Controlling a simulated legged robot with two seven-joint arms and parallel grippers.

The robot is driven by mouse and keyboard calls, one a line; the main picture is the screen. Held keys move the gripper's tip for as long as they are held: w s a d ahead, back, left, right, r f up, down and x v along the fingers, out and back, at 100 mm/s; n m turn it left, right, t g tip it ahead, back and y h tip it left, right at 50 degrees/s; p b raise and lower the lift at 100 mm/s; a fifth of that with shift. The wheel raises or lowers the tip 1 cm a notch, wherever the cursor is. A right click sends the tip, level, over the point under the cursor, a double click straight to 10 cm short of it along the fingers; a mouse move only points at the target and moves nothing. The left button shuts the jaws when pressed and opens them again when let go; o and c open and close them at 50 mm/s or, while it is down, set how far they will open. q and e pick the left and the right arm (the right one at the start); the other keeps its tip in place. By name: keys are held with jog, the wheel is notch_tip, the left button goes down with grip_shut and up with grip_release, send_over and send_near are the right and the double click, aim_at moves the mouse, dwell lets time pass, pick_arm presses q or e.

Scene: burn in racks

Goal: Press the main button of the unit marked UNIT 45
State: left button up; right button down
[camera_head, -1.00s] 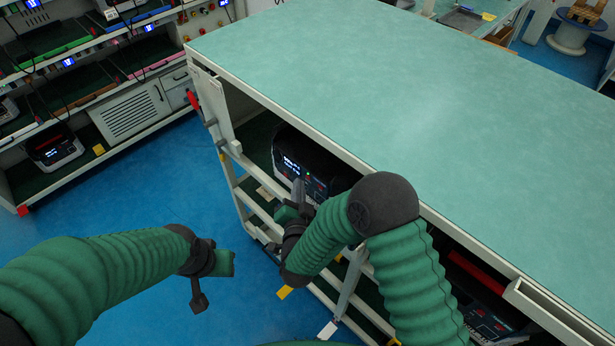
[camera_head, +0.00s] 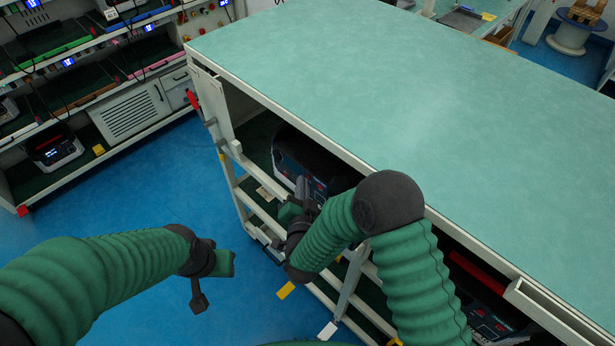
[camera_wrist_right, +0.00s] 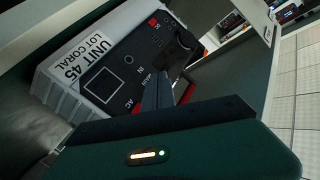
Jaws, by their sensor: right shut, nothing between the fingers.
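My right gripper (camera_head: 303,188) is shut and empty at the unit's front. In the right wrist view its fingertips (camera_wrist_right: 158,80) overlap the panel near the AC lettering; contact and the main button cannot be made out. My left gripper (camera_head: 213,278) hangs over the floor, away from the unit.
The green bench top (camera_head: 420,110) overhangs the shelf with the unit. Another device (camera_head: 490,325) sits lower right under the bench, near a red bar (camera_head: 478,272). A rack (camera_head: 90,75) with several devices stands at the left. Blue floor (camera_head: 140,195) lies clear between.

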jog(key=shift+s+a, duration=0.45)
jog(key=s+a, duration=0.4)
jog(key=shift+s+a+b, duration=0.15)
jog(key=shift+b, duration=0.15)
dwell(0.5)
